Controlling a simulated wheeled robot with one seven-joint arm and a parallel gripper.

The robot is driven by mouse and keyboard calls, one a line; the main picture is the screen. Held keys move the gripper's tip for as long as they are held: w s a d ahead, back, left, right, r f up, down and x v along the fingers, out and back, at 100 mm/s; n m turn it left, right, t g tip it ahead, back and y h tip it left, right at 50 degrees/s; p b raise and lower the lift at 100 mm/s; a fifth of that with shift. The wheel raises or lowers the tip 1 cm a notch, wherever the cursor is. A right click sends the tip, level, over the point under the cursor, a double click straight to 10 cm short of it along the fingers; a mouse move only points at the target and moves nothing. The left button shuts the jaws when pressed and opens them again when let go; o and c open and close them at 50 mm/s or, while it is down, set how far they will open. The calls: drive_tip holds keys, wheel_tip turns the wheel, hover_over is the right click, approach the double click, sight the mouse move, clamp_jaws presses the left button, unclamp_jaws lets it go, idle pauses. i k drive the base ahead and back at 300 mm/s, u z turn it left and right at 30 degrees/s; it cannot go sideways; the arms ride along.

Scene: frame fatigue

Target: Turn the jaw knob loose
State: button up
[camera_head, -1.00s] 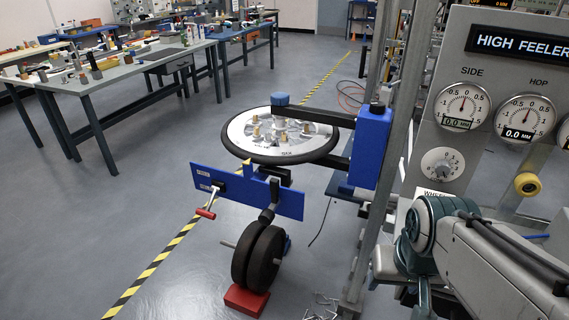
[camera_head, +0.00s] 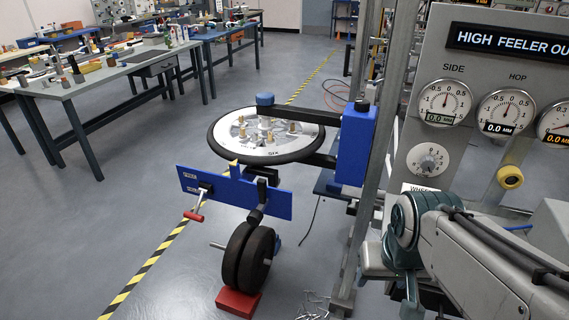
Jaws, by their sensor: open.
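A spoked wheel or disc (camera_head: 266,153) with a black rim and several brass fittings lies flat on a stand. A blue knob-like block (camera_head: 265,99) sits at its far rim, and a black knob (camera_head: 362,105) tops the blue upright housing (camera_head: 354,145). A blue plate (camera_head: 234,192) below carries a crank with a red handle (camera_head: 194,216). I cannot tell which of these is the jaw knob. My arm (camera_head: 470,250) reaches in from the lower right, apart from the stand.
A grey panel (camera_head: 428,115) with dials and a "HIGH FEELER" display stands at right, beside a metal post (camera_head: 387,110). Black rollers (camera_head: 248,256) stand on a red block (camera_head: 238,302). Cluttered workbenches (camera_head: 110,85) are at the back left. Grey floor (camera_head: 90,240) at left is clear.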

sight(361, 105)
drive_tip(key=u, duration=0.55)
drive_tip(key=k, duration=0.65)
drive_tip(key=i, duration=0.55)
drive_tip(key=z, duration=0.95)
drive_tip(key=i, duration=0.6)
drive_tip(key=z, duration=0.05)
